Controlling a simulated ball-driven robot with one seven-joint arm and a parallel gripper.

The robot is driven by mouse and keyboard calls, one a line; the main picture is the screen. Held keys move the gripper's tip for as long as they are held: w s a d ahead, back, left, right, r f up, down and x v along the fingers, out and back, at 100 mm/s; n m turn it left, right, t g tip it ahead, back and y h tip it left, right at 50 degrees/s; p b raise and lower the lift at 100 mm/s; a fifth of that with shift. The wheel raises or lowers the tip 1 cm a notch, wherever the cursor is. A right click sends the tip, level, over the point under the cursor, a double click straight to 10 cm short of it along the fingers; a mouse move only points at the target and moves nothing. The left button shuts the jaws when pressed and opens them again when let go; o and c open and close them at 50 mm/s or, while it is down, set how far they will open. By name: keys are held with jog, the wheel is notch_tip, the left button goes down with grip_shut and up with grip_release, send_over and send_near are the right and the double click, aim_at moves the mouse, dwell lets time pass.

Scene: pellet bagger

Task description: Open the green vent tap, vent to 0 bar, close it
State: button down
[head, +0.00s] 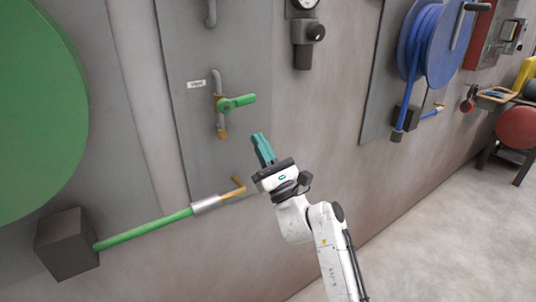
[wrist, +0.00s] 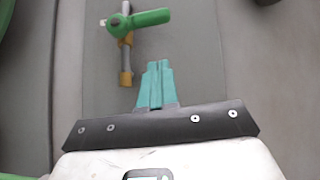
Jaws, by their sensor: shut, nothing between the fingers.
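The green vent tap (head: 237,102) sits on a grey pipe on the wall panel, above a brass outlet (head: 222,133). Its green lever lies across the pipe and points right. The tap also shows in the wrist view (wrist: 140,19), at the top, with its brass outlet below it. My gripper (head: 257,136) has teal fingers and is to the right of and below the tap, apart from it. In the wrist view my gripper (wrist: 158,64) is shut and empty, with its tips below the lever. The gauge face (head: 305,3) is cut off at the top, so I cannot read it.
A green hose with a brass nozzle (head: 238,184) runs from a dark box (head: 67,243) below the tap. A large green reel (head: 38,110) stands at left. A dark regulator (head: 304,42) hangs at upper right. A blue hose reel (head: 428,45) is farther right.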

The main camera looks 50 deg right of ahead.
notch_tip(320, 180, up, 6)
jog(key=w+p, duration=0.2)
jog(key=p, duration=0.1)
jog(key=shift+d+r+n+y+p, duration=0.1)
jog(key=shift+r+n+y+p, duration=0.1)
jog(key=shift+n+y, duration=0.35)
jog(key=shift+d+r+n+y+p, duration=0.1)
jog(key=shift+n+y+p, duration=0.05)
jog(key=shift+n+y, duration=0.35)
jog(key=shift+s+d+r+n+g+y+p, duration=0.15)
jog(key=shift+r+n+y+p, duration=0.15)
jog(key=shift+n+y, duration=0.75)
jog(key=shift+w+d+r+n+g+y+p, duration=0.1)
jog(key=shift+r+n+y+p, duration=0.25)
jog(key=shift+n+y, duration=0.65)
jog(key=shift+s+d+r+n+g+y+p, duration=0.15)
jog(key=shift+r+n+y+p, duration=0.15)
jog(key=shift+n+y, duration=0.75)
notch_tip(320, 180, up, 7)
jog(key=n+g+y+p, duration=0.6)
jog(key=n+g+p, duration=0.35)
jog(key=n, duration=0.75)
send_over(252, 101)
jog(key=a, duration=0.3)
jog(key=shift+s+d+f+g+h+b, duration=0.15)
jog(key=shift+s+g+h+b, duration=0.1)
jog(key=shift+s+g+b, duration=0.1)
jog(key=shift+d, duration=0.1)
